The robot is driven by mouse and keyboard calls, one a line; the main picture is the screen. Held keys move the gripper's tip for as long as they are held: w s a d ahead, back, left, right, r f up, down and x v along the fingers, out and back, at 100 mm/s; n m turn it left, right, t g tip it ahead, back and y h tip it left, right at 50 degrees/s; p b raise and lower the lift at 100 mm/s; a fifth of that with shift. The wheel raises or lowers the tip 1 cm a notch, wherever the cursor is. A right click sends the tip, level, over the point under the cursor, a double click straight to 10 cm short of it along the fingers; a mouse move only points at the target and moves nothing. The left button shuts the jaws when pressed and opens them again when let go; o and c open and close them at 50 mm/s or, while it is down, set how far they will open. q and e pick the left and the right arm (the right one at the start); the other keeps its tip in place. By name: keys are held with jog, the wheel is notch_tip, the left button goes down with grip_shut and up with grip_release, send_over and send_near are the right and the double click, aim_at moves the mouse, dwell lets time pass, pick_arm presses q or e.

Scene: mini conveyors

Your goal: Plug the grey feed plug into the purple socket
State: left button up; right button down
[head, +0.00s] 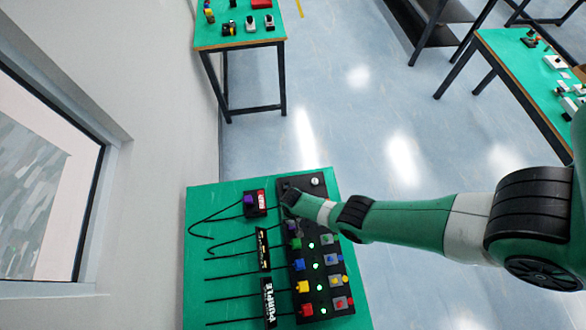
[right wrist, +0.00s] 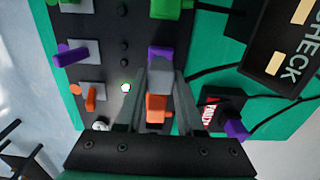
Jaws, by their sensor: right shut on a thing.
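My right gripper (head: 288,204) is over the far left part of the black panel. In the right wrist view its fingers (right wrist: 158,88) are shut on a grey block, the grey plug (right wrist: 160,66). An orange block (right wrist: 156,105) shows between the fingers; I cannot tell whether it belongs to the plug or the panel. A purple block (right wrist: 158,50) sits on the panel beyond the fingertips, partly hidden by them; it also shows in the head view (head: 292,226). Another purple block (head: 250,200) is on the red-labelled box beside the panel. My left gripper is not in view.
The black panel (head: 309,262) holds rows of coloured blocks, lights and switches (head: 331,260). Black cables (head: 232,278) run left over the green table (head: 196,255). Black signs (head: 263,249) stand beside the panel. A wall is at the left; other tables stand farther off.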

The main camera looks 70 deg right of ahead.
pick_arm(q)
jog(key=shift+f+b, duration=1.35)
pick_arm(e)
jog(key=shift+f, duration=1.35)
jog(key=shift+c, duration=2.2)
grip_release()
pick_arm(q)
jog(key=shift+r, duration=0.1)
pick_arm(e)
jog(key=shift+r, duration=0.1)
